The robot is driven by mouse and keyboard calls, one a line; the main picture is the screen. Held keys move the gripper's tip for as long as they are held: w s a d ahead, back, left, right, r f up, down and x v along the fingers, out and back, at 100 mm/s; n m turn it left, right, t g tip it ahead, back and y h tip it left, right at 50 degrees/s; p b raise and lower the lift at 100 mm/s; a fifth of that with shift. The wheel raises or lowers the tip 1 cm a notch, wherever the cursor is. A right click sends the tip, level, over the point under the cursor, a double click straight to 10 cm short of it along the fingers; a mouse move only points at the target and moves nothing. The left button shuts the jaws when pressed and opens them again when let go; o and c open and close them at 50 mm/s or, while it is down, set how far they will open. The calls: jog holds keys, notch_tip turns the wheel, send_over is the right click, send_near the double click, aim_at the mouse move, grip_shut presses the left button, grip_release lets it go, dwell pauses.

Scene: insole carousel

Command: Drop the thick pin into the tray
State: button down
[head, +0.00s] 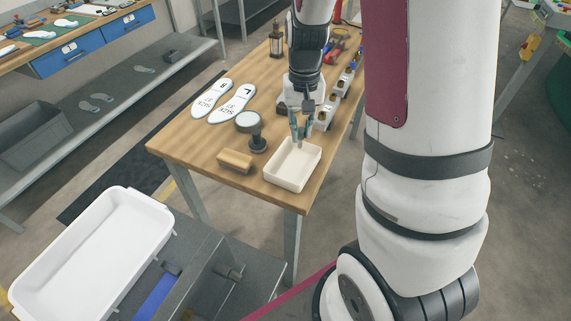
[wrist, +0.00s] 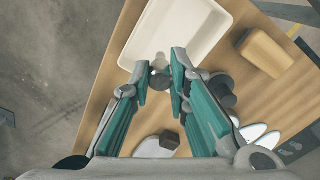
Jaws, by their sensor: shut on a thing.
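My gripper (head: 301,137) is over the wooden table, at the far side of the cream tray (head: 273,171). In the wrist view, my gripper (wrist: 161,80) has its teal-padded fingers closed on a small grey pin (wrist: 160,63). The pin shows end-on between the fingertips, close to the near wall of the tray (wrist: 144,55) in that view. Its length is mostly hidden, and I cannot tell its height above the tray. The visible part of the tray floor is bare. In the head view the pin is too small to make out clearly.
A wooden block (head: 235,161) lies left of the tray. Two white insoles (head: 231,103) lie farther left. Small holders and tools line the table's right edge. A white bin (head: 95,245) stands at lower left.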

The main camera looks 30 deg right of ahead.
jog(key=shift+f+b, duration=1.95)
jog(key=shift+f, duration=0.85)
jog(key=c, duration=1.4)
grip_release()
jog(key=shift+c, duration=0.2)
jog(key=shift+r, duration=0.1)
notch_tip(320, 180, up, 11)
jog(key=shift+r, duration=0.45)
